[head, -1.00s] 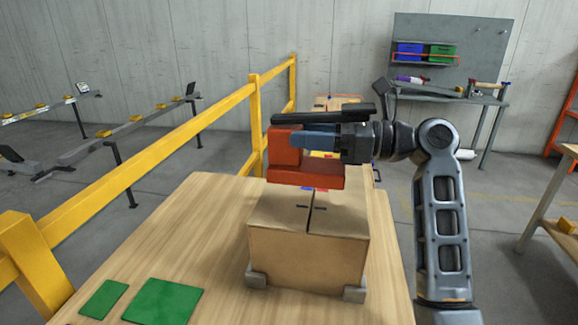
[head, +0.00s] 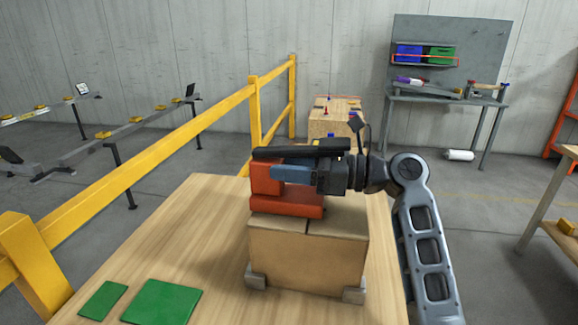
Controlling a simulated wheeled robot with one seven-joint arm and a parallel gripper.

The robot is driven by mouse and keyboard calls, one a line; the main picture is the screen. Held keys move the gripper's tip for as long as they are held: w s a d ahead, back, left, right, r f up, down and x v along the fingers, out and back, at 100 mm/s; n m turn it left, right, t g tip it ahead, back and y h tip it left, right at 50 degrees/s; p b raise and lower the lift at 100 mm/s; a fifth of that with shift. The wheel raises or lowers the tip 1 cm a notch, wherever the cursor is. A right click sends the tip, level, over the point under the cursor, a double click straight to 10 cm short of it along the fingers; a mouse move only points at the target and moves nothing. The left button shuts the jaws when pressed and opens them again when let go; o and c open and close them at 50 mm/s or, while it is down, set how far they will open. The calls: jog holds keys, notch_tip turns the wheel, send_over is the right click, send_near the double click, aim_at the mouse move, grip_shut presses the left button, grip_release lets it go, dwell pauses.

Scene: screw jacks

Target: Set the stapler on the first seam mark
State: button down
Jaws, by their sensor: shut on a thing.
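The red stapler (head: 285,206) is over the top of the brown carton (head: 305,262), towards its left and far side. A long black bar runs above the red body. My gripper (head: 290,174) reaches in from the right and is shut on the stapler, its bluish fingers along the body. The stapler looks level, low over the carton top; I cannot tell whether it touches. A short near stretch of the dark seam (head: 308,227) shows in front of the stapler. The seam marks are hidden behind the stapler.
The carton stands on a wooden table (head: 210,225) between grey corner blocks (head: 354,295). Two green mats (head: 163,301) lie at the front left. A yellow railing (head: 150,140) runs along the left side. Another wooden box (head: 335,118) stands beyond the table.

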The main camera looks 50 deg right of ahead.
jog(key=c, duration=0.6)
grip_release()
jog(key=shift+f, duration=0.1)
jog(key=p+v, duration=0.3)
jog(key=v, duration=0.2)
jog(key=p+v, duration=0.3)
jog(key=v, duration=0.3)
jog(key=shift+r, duration=0.2)
jog(key=shift+s+d+f, duration=0.15)
jog(key=shift+s+d, duration=0.15)
jog(key=shift+s, duration=0.1)
